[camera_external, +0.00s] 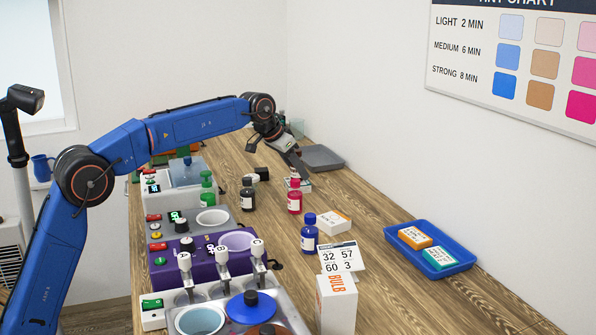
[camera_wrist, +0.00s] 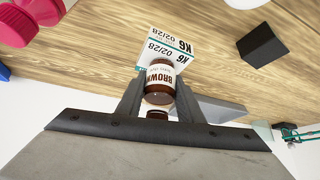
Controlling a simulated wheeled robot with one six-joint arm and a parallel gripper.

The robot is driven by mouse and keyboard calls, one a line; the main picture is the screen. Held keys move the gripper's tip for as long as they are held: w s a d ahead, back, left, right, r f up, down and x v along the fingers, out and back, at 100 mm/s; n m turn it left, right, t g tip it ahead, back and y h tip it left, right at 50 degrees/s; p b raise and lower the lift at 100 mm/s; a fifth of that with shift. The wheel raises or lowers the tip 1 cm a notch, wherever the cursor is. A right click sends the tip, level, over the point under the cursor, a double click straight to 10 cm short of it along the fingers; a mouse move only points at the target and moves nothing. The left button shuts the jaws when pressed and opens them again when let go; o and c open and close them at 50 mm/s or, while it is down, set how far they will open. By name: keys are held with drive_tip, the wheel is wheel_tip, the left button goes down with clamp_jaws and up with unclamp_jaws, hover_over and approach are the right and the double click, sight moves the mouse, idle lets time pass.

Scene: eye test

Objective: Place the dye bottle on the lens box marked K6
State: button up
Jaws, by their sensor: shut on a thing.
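My gripper (camera_external: 294,172) is over the wooden counter, beyond the red bottle. In the wrist view my gripper (camera_wrist: 158,98) is shut on a brown dye bottle (camera_wrist: 159,76) with a white label reading BROWN. A white lens box (camera_wrist: 165,46) marked K6 02/28 is right by the bottle's far end. In the external view this box (camera_external: 304,185) lies on the counter under the gripper, partly hidden. I cannot tell whether the bottle touches the box.
A red bottle (camera_external: 294,201), a dark bottle (camera_external: 247,199) and a blue bottle (camera_external: 309,239) stand nearby. A white and orange box (camera_external: 335,226) lies at right. A blue tray (camera_external: 468,263) holds two boxes. A grey tray (camera_external: 323,158) lies behind. Machines line the left edge.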

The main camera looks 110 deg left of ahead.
drive_tip(key=shift+f, duration=0.15)
drive_tip(key=o, duration=1.2)
drive_tip(key=v, duration=1.2)
